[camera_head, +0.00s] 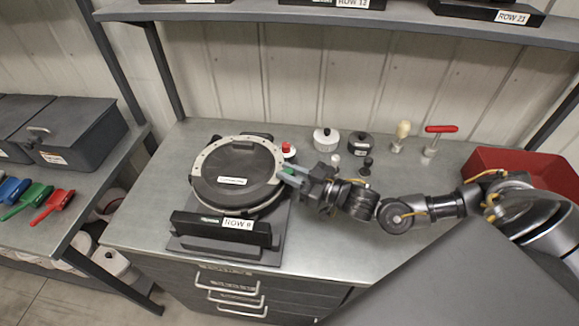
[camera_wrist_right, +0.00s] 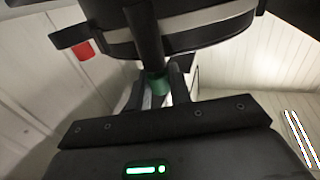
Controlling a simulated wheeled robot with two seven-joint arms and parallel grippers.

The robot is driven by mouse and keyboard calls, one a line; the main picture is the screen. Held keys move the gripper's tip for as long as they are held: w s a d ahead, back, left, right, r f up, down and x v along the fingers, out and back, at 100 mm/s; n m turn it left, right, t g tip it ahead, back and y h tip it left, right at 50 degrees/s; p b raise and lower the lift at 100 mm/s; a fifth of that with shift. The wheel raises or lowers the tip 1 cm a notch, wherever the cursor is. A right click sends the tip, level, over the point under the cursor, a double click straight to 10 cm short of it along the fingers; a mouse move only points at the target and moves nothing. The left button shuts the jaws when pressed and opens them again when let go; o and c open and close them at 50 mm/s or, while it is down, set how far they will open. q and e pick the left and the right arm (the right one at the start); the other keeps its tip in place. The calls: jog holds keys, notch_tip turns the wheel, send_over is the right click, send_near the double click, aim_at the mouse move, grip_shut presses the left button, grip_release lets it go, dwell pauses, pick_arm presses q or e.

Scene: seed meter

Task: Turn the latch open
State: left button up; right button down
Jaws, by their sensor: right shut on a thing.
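The round seed meter (camera_head: 238,178) has a black lid with a white label and a pale rim, and stands on a dark base on the workbench. My right gripper (camera_head: 287,174) reaches in from the right to the meter's right edge. In the right wrist view a dark bar, seemingly the latch (camera_wrist_right: 146,38), runs down across the meter's side (camera_wrist_right: 195,28) to a green end (camera_wrist_right: 157,83). The right gripper's fingers (camera_wrist_right: 156,95) are shut on that green end. In the head view the fingers largely hide the latch. My left gripper is not in view.
A black ROW 9 block (camera_head: 222,227) stands in front of the meter. Behind are a white round pot (camera_head: 326,139), a dark one (camera_head: 360,146) and a red-handled tool (camera_head: 439,130). A red bin (camera_head: 520,162) is at right. A shelf (camera_head: 330,14) overhangs the bench.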

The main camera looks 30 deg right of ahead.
jog(key=m+t+h+p, duration=0.1)
jog(key=m+h+p, duration=0.1)
jog(key=m+h, duration=0.1)
jog(key=m+t+h+p, duration=0.1)
jog(key=m+h+p, duration=0.2)
jog(key=h, duration=0.3)
jog(key=shift+s+a+r+m+t+h, duration=0.1)
jog(key=shift+m+t+h, duration=0.2)
jog(key=shift+t, duration=0.1)
jog(key=m+h+p, duration=0.1)
jog(key=m+h, duration=0.1)
jog(key=h, duration=0.1)
jog(key=shift+m+g+h+p, duration=0.45)
jog(key=shift+m+h, duration=0.35)
jog(key=shift+h, duration=0.9)
jog(key=c, duration=1.3)
grip_release()
